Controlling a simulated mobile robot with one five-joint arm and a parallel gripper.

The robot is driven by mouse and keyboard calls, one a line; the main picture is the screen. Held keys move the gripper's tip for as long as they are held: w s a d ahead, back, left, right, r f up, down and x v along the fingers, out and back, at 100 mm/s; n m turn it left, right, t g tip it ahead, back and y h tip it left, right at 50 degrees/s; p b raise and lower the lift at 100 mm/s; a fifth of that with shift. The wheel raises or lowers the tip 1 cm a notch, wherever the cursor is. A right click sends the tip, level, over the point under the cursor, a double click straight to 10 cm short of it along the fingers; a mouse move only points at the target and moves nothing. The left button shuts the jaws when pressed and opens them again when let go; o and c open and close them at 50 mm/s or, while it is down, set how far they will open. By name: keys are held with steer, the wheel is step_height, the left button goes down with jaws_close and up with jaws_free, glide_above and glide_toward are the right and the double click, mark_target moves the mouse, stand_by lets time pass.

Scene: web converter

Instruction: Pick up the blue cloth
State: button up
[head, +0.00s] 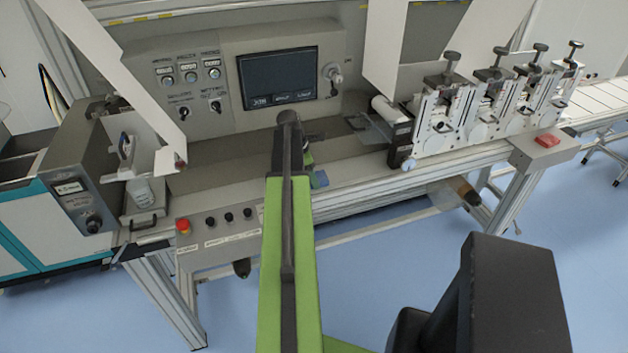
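A small blue patch, which looks like the blue cloth (320,180), shows at the front edge of the machine bed, just right of my arm. My green and black arm covers the area to its left, so I cannot tell the cloth's full size or shape. My gripper does not show. The upper arm and the joint at its far end block the view behind them. I cannot tell whether the gripper touches the cloth.
The machine bed (350,165) runs across the middle. A control panel with a screen (278,75) stands behind it. Clamp units (440,125) stand to the right, with a red button (547,140) in front. A red emergency stop (183,226) sits front left. Blue floor (400,250) is open ahead.

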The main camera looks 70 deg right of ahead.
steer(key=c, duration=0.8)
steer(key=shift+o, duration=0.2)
